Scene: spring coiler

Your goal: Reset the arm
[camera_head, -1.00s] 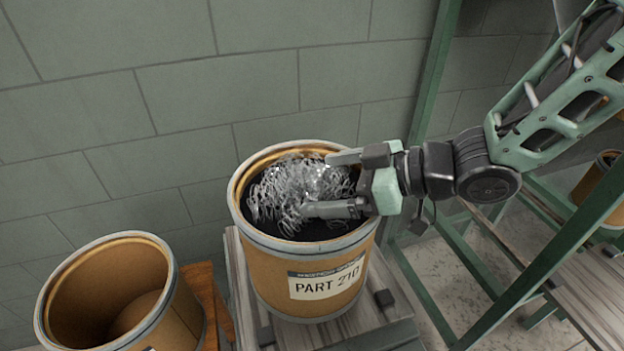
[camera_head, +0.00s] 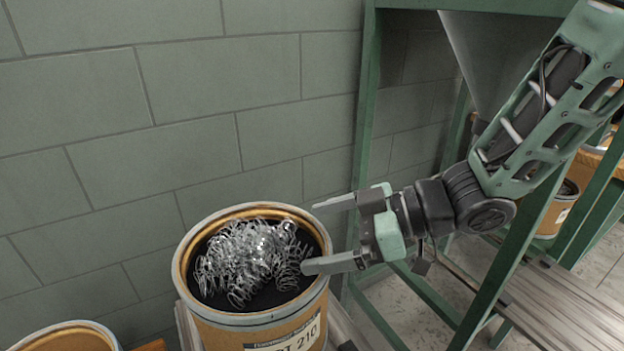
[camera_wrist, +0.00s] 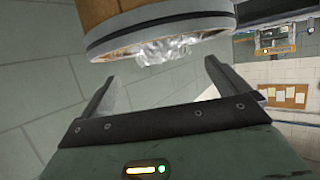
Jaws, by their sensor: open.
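My gripper (camera_head: 325,235) is open with nothing between its fingers. In the head view it is at the right rim of a brown drum, with its fingers pointing left; the nearer fingertip overlaps the rim in the picture. The drum (camera_head: 225,331) carries a label ending in "210" and holds a heap of metal coil springs (camera_head: 248,258) on a dark filling. In the wrist view both fingers of my gripper (camera_wrist: 162,80) are spread apart, and the drum's rim (camera_wrist: 200,23) with shiny springs (camera_wrist: 165,49) lies beyond them.
A second brown drum (camera_head: 65,336) shows at the lower left edge. A green metal frame (camera_head: 366,110) and a grey hopper (camera_head: 490,60) stand behind my arm. Another drum (camera_head: 555,210) is at the right. The wall area above the springs is clear.

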